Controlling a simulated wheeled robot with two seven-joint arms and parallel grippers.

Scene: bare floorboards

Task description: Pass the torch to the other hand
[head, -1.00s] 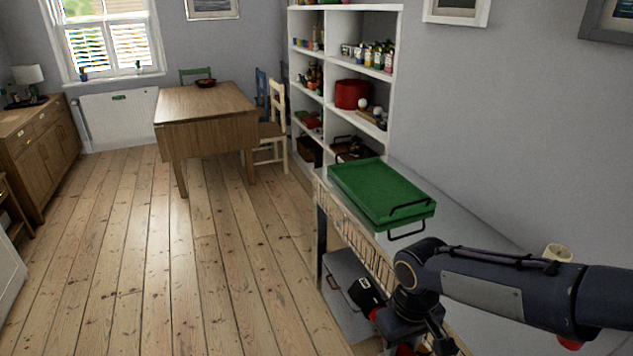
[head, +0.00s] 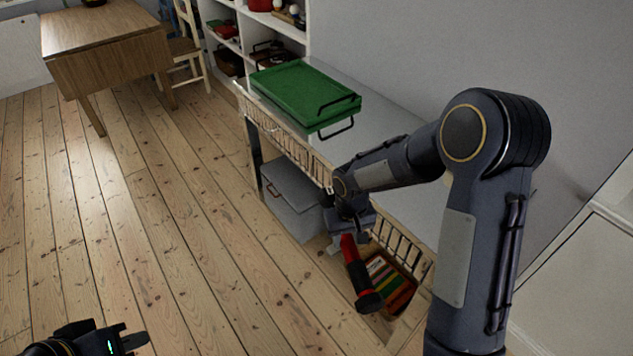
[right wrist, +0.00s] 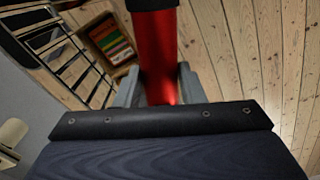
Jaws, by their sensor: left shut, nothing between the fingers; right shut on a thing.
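The torch (head: 355,268) has a red body and a black head. It hangs tilted from my right gripper (head: 344,240), head end down, in front of the side table. In the right wrist view the red torch body (right wrist: 158,60) lies between the two grey fingers of my right gripper (right wrist: 158,88), which are shut on it. My left gripper (head: 125,338) is at the bottom left of the head view, over the floor, well apart from the torch. It is shut and empty, and its arm is mostly out of view.
A side table (head: 385,200) stands along the wall with a green tray (head: 300,88) on top. Below it are a grey box (head: 292,195) and a crate of coloured items (head: 398,285). A wooden table (head: 105,50) stands at the back left. The floorboards between are clear.

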